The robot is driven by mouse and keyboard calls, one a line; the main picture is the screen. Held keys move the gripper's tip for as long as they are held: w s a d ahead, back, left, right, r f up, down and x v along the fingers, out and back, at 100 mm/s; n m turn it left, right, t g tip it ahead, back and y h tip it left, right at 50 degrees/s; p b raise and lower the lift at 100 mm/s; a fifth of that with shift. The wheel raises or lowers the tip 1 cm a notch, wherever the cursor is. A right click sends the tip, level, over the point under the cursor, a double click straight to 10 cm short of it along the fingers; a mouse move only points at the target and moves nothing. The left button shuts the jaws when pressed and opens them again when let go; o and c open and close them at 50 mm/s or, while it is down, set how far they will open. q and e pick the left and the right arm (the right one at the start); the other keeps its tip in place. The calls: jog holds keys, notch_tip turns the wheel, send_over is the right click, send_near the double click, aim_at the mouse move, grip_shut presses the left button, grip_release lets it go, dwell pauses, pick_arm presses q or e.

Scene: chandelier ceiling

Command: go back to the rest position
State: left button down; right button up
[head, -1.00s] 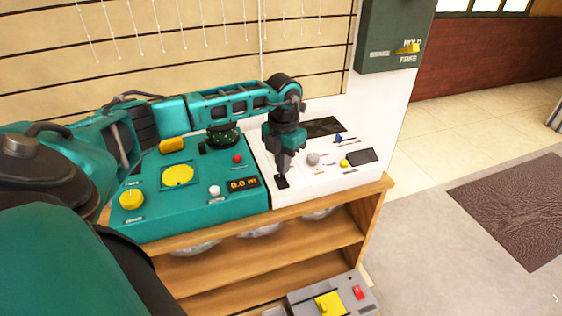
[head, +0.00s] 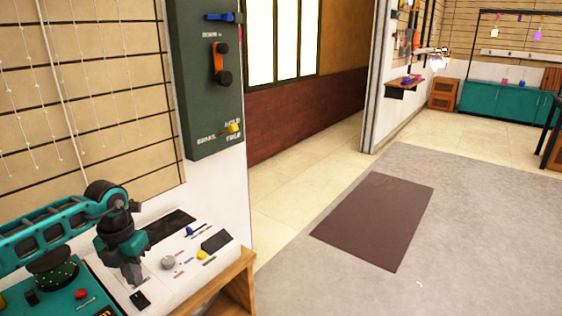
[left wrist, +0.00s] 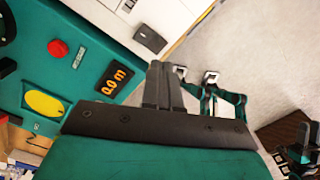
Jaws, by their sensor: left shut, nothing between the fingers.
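My left gripper (head: 133,272) is shut and empty, pointing down above the white control panel (head: 165,250), near its dark rocker switch (head: 140,299). In the left wrist view my left gripper's fingers (left wrist: 157,68) are together with nothing between them. The teal panel with the red button (left wrist: 58,49), yellow disc (left wrist: 44,103) and orange 0.0 m display (left wrist: 115,79) lies to the left there. I cannot tell whether the fingertips touch anything. My right gripper cannot be made out in the head view.
A wooden shelf unit (head: 238,283) carries the panels. A dark green wall box (head: 205,75) with levers hangs above the white panel's right end. The floor to the right is open, with a brown mat (head: 375,220). Teal cabinets (head: 505,108) stand far back.

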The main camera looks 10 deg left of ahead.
pick_arm(q)
jog(key=s+d+f+t+h+p, duration=0.1)
jog(key=d+h, duration=0.3)
jog(key=d, duration=0.7)
jog(key=s+d+f+h+p, duration=0.15)
jog(key=d+h, duration=0.35)
jog(key=d, duration=0.6)
jog(key=s+d+r+n+t+h+p, duration=0.2)
jog(key=d+r+n+t+h, duration=0.5)
jog(key=d, duration=0.4)
jog(key=s+a+f+n+t+y+p, duration=0.1)
jog(key=s+a+f+n+y, duration=0.4)
jog(key=n, duration=0.8)
jog(key=s+a+f+n+t+y+p, duration=0.2)
jog(key=s+a+f+n+y, duration=0.3)
jog(key=n, duration=0.8)
jog(key=s+y+p, duration=0.1)
jog(key=s+y, duration=0.1)
jog(key=y, duration=0.2)
jog(key=shift+a, duration=0.25)
pick_arm(e)
jog(key=shift+h, duration=0.4)
jog(key=d+r, duration=0.1)
jog(key=s+d+r, duration=0.1)
jog(key=r, duration=0.1)
jog(key=d+r, duration=0.1)
jog(key=shift+s+r, duration=0.15)
jog(key=shift+s, duration=0.05)
